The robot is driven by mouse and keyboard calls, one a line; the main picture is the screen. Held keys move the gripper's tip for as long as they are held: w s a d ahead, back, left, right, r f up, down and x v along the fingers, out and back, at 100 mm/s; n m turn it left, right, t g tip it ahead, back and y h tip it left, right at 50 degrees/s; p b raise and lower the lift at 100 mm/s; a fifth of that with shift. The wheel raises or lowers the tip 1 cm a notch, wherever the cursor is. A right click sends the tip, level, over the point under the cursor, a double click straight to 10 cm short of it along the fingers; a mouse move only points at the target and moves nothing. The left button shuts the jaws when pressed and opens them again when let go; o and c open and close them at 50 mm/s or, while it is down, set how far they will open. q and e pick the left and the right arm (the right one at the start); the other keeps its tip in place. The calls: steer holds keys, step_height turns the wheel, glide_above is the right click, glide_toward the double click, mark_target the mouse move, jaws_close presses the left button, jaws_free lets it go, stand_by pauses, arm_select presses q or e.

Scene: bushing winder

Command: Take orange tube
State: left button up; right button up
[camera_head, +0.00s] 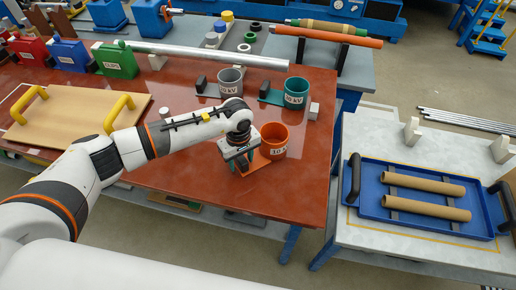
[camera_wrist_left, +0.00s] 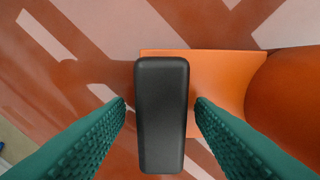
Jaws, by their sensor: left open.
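An orange cup-shaped tube (camera_head: 275,141) with a dark-lettered label stands upright on an orange base plate near the red table's right side. It also shows at the right edge of the left wrist view (camera_wrist_left: 295,100). Its black handle (camera_wrist_left: 161,115) rises from the plate's left part. My left gripper (camera_head: 240,160) is over this handle. In the left wrist view its green ribbed fingers are open, one on each side of the handle, with gaps visible. In the head view the gripper hides the handle. My right gripper is not in view.
A grey cup (camera_head: 230,82) and a teal cup (camera_head: 296,92) stand behind. A long orange rod (camera_head: 330,37) lies at the back. A wooden board (camera_head: 75,115) with yellow handles is left. A blue tray (camera_head: 375,207) with two brown tubes is on the right table.

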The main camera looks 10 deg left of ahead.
arm_select(q)
steer(key=shift+f, duration=0.15)
steer(key=shift+c, duration=0.2)
jaws_close()
